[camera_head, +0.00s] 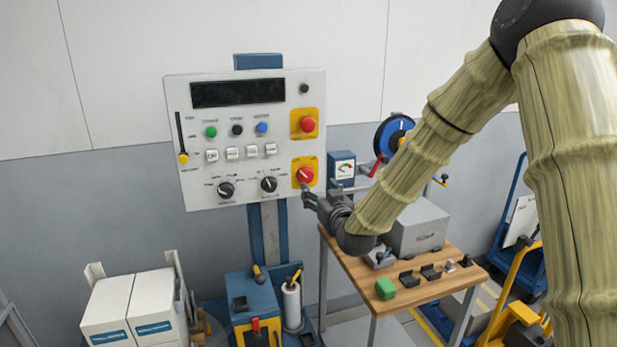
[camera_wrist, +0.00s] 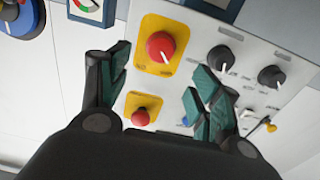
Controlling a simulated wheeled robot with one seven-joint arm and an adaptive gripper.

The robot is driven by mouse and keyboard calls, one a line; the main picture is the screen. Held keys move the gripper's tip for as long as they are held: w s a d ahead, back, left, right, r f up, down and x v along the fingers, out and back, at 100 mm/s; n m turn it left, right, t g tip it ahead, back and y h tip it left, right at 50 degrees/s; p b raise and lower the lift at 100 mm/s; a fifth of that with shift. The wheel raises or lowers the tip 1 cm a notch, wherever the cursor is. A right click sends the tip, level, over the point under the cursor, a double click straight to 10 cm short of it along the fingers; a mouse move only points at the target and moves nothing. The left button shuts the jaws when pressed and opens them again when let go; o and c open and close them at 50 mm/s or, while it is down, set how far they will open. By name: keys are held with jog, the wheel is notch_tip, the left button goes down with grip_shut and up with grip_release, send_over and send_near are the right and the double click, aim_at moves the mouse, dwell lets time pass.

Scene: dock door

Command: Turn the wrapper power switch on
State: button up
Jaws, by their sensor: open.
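The control panel (camera_head: 245,135) is a pale box on a blue post. At its lower right is a red rotary switch (camera_head: 305,175) on a yellow plate, with a white line on its knob. It also shows in the wrist view (camera_wrist: 161,46), beyond and between my fingertips. I cannot read the label, so I cannot confirm that it is the wrapper power switch. My gripper (camera_head: 310,197) is just below and in front of this switch. In the wrist view its two fingers (camera_wrist: 157,90) are spread with nothing between them, and they appear apart from the knob.
A red push button (camera_head: 308,124) on yellow sits above the switch. Two black knobs (camera_head: 268,184) are left of it. A gauge box (camera_head: 342,168) and blue reel (camera_head: 394,135) are to the right. A wooden table (camera_head: 345,266) with a grey case (camera_head: 418,228) stands below my arm.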

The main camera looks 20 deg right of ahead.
aim_at(308, 178)
jog(key=w+p, duration=0.1)
jog(key=w, duration=0.4)
jog(key=w+p, duration=0.2)
jog(key=w, duration=0.3)
jog(key=shift+a+f, duration=0.1)
jog(key=shift+a, duration=0.1)
jog(key=c, duration=1.1)
